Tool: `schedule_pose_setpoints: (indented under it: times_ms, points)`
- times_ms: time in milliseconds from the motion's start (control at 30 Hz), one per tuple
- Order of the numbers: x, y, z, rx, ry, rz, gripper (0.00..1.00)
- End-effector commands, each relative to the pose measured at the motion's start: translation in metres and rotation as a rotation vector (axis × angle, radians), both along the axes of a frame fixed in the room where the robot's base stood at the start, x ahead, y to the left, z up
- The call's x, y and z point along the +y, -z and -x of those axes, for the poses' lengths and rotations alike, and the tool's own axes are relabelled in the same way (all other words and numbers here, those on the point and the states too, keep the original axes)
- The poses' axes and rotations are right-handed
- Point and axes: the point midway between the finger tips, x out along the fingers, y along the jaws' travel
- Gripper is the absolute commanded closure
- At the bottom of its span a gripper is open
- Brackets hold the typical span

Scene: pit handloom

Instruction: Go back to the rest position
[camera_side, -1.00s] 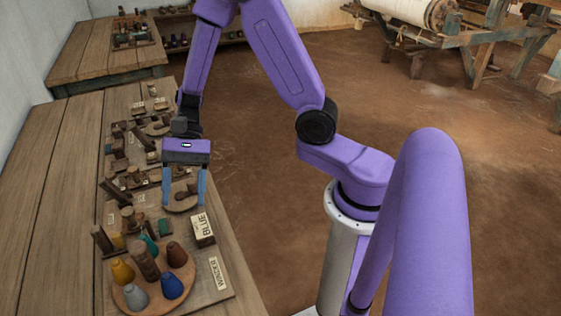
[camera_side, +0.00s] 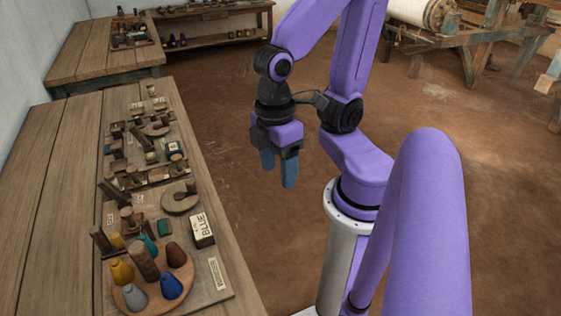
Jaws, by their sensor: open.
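My gripper (camera_side: 278,175) has blue fingers and points down. It hangs over the bare floor to the right of the wooden table (camera_side: 48,200), apart from everything on it. The fingers are open with nothing between them. The purple arm bends above it, close to my grey column.
A second table (camera_side: 90,62) and a low shelf (camera_side: 220,35) stand at the back. A loom (camera_side: 480,45) is at the back right. The earthen floor between is clear.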

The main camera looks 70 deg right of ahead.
Motion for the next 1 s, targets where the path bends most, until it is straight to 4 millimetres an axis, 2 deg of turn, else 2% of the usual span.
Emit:
schedule_pose_setpoints:
  times_ms: [200,1000]
  points:
    - [-0.0037,-0.0046,0.0037,-0.064,-0.105,-0.009,0.39]
    - [-0.0034,-0.0045,0.0036,-0.062,-0.103,-0.008,0.39]
